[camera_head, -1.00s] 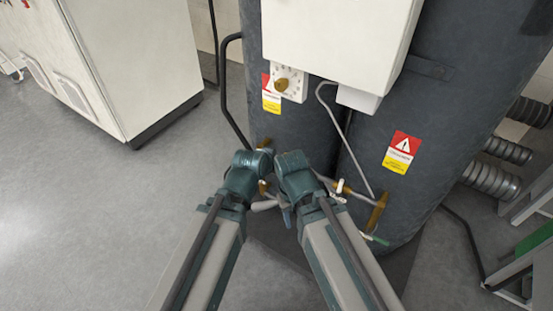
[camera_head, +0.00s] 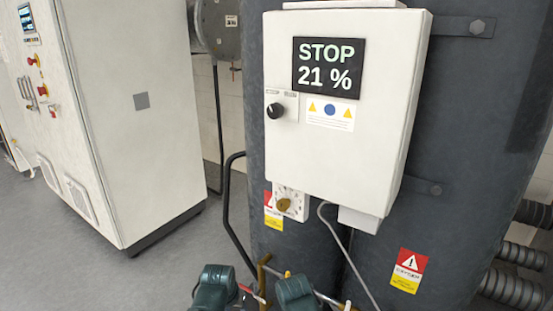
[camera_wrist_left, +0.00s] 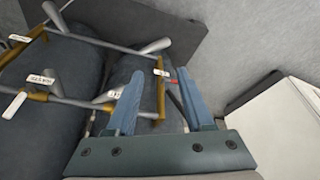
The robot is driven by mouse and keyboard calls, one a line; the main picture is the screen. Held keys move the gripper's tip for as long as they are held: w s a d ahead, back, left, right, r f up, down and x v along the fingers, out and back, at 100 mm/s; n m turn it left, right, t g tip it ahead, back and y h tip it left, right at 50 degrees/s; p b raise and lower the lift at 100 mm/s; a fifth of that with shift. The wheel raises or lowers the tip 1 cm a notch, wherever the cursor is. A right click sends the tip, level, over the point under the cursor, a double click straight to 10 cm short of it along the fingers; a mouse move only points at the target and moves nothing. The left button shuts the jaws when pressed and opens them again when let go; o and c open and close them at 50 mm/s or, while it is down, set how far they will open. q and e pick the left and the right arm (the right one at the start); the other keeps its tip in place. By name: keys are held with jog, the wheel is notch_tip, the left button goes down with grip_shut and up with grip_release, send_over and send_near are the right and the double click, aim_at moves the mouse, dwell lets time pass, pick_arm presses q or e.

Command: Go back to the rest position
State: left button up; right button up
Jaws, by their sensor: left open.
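My left gripper (camera_wrist_left: 160,80) shows in the left wrist view with its two blue fingers apart and nothing between them. Beyond the fingers are pipes and a brass fitting (camera_wrist_left: 161,90) on the dark tanks. In the head view only the teal ends of my arms show at the bottom edge, the left one (camera_head: 213,287) and the right one (camera_head: 296,291), side by side in front of the tanks. The fingers of my right gripper cannot be made out.
A white control box (camera_head: 340,170) on the dark tanks (camera_head: 460,110) reads "STOP 21 %" and has a black knob (camera_head: 275,110). A white cabinet (camera_head: 130,110) stands at left. Grey floor (camera_head: 185,245) is clear between. Corrugated hoses (camera_head: 512,288) are at right.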

pick_arm(q)
jog(key=s+a+f+n+g, duration=0.1)
jog(key=s+a+n+g, duration=0.15)
jog(key=s+a, duration=0.3)
jog(key=s+d+m+g+y, duration=0.15)
jog(key=s+d+m, duration=0.35)
jog(key=d, duration=0.6)
notch_tip(320, 180, up, 15)
jog(key=p, duration=1.4)
jog(key=shift+f+p, duration=0.15)
jog(key=shift+p, duration=0.2)
pick_arm(e)
notch_tip(320, 180, up, 15)
jog(key=shift+f, duration=0.2)
